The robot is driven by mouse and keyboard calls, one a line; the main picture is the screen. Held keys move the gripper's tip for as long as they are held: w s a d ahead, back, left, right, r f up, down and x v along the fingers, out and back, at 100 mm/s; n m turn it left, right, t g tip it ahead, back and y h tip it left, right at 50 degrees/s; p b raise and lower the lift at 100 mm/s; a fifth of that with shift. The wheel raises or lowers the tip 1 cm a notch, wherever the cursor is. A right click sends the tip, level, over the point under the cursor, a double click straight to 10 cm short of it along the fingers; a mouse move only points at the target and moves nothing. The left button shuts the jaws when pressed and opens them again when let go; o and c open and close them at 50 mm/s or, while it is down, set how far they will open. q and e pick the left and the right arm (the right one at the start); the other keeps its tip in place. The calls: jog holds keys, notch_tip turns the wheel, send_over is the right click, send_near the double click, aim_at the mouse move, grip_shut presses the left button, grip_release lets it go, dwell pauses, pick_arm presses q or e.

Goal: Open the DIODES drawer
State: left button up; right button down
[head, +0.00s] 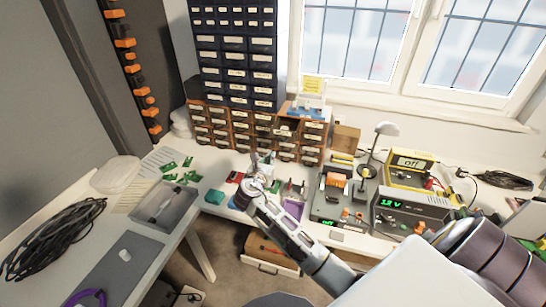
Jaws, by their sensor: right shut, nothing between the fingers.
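A wooden cabinet of small labelled drawers (240,139) stands at the back of the bench. A tall dark blue cabinet (236,57) with several labelled drawers rises above it. The labels are too small to read, so I cannot tell which drawer is DIODES. My right gripper (262,160) is shut and empty. It appears in front of the lower part of the wooden cabinet, and I cannot tell whether it touches a drawer. My left gripper is not in view.
Instruments, including a grey power supply (412,214) and a yellow meter (408,165), crowd the right of the bench, with a lamp (386,130) behind. A grey bin (164,207), green boards (188,162) and coiled cable (50,235) lie left. A drawer (272,262) stands out below.

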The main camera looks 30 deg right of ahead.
jog(key=shift+v, duration=1.1)
